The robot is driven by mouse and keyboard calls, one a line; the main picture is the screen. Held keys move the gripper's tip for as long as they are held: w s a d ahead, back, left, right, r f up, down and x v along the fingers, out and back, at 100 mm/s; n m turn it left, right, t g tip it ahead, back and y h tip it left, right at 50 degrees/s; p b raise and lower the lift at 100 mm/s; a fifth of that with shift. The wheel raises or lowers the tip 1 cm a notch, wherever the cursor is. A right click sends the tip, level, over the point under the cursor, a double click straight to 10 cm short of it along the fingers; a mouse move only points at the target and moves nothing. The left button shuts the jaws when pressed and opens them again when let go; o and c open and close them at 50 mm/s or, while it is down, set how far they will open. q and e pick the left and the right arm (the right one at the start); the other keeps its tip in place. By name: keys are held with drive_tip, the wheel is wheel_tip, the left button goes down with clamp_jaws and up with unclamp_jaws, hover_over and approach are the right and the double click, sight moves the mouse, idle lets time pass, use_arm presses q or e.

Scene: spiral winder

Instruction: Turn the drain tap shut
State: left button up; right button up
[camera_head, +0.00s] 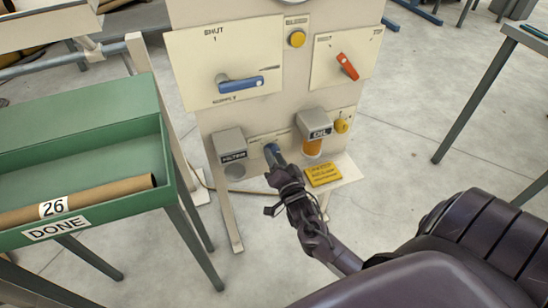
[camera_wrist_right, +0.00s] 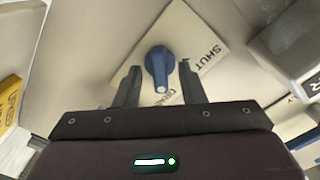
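The drain tap (camera_head: 271,151) is a blue lever on a small cream plate low on the machine panel, between two grey boxes. In the right wrist view the blue tap (camera_wrist_right: 159,66) points down the picture, toward the gripper; the plate beside it reads SHUT at right. My right gripper (camera_head: 277,165) is at the tap, partly hiding it in the head view. In the wrist view the two dark fingers of my right gripper (camera_wrist_right: 160,72) are apart, one on each side of the tap, with gaps visible. My left gripper is not in view.
A grey FILTER box (camera_head: 229,144) and an OIL box (camera_head: 314,123) flank the tap. Above are a blue supply lever (camera_head: 240,82), a red lever (camera_head: 347,66) and a yellow knob (camera_head: 297,39). A green DONE tray (camera_head: 84,110) with a brown tube (camera_head: 107,192) stands left.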

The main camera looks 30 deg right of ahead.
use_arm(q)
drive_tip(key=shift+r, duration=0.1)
use_arm(e)
drive_tip(key=shift+w+d, duration=0.1)
drive_tip(key=shift+w, duration=0.25)
clamp_jaws()
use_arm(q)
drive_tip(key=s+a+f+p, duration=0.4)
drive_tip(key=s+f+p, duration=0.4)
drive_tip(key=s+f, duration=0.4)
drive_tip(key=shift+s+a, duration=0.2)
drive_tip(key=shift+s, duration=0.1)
use_arm(e)
drive_tip(key=n, duration=1.8)
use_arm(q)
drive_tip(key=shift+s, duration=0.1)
